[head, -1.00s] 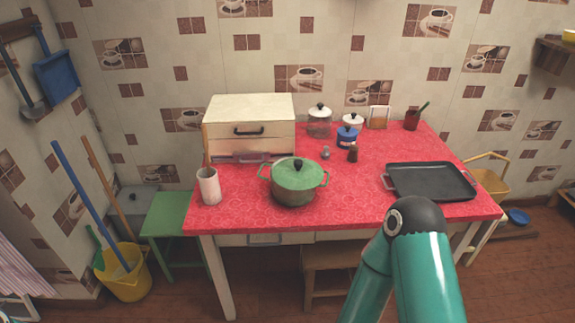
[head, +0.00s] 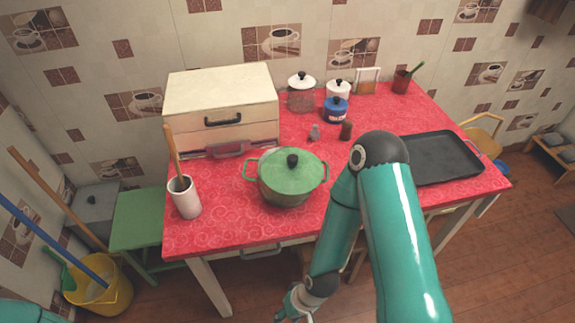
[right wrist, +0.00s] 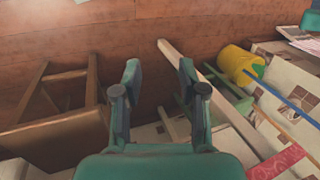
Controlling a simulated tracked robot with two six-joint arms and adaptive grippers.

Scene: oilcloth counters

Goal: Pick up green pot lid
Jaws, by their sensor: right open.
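The green pot lid (head: 291,166) with its black knob sits on the green pot (head: 287,193), which stands on the red oilcloth table near its front edge. My right arm comes in from the lower right, in front of the table and to the right of the pot. My right gripper hangs low in front of the table, apart from the lid; in the right wrist view it (right wrist: 158,75) is open with nothing between its fingers. The lid is not in the right wrist view. My left gripper does not show.
A black tray (head: 436,158) lies right of the pot. A white bread box (head: 221,104) stands behind it, and a white utensil cup (head: 184,198) at left. Canisters (head: 301,93) stand at the back. A wooden stool (right wrist: 60,115) is below. Red cloth around the pot is clear.

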